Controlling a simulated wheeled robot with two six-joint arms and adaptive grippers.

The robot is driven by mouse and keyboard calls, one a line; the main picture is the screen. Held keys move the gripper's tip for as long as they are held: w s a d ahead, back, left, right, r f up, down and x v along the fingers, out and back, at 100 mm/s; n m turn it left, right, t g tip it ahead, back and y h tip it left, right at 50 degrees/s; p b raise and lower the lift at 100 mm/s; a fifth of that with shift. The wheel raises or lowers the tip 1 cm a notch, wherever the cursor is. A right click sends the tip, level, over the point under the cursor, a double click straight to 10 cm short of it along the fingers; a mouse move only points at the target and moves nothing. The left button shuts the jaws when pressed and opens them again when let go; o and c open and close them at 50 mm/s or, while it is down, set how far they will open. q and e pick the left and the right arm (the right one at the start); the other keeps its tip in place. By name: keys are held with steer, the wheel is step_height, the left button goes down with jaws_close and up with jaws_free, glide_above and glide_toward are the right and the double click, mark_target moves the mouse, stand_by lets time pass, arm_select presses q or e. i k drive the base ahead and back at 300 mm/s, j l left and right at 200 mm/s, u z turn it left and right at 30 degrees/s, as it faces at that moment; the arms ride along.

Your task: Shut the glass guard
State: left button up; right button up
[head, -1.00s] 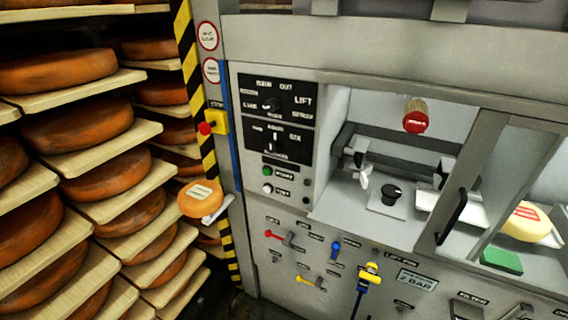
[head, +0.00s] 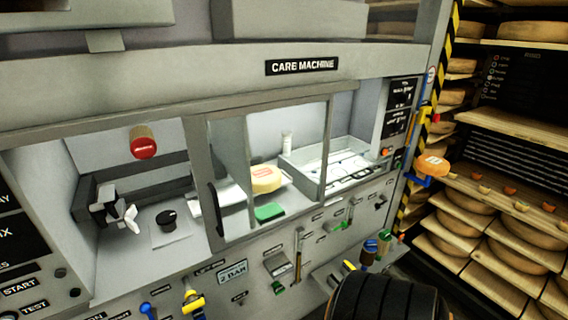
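The glass guard (head: 288,150) is a clear pane in a grey metal frame on the front of the care machine (head: 302,66). A black upright handle (head: 213,208) sits on its left frame post. The guard stands over the middle of the machine's window, in front of a yellow cheese wheel (head: 266,179) and a green block (head: 269,212). The left bay, with a metal clamp (head: 112,206) and a black knob (head: 166,220), is uncovered. Neither of my grippers is in the head view.
Levers and valves line the panel below. A black ribbed round form (head: 388,298) fills part of the bottom edge; I cannot tell what it is. Cheese shelves (head: 500,125) stand at the right.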

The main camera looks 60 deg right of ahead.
mark_target(194, 125)
steer(key=z, duration=1.75)
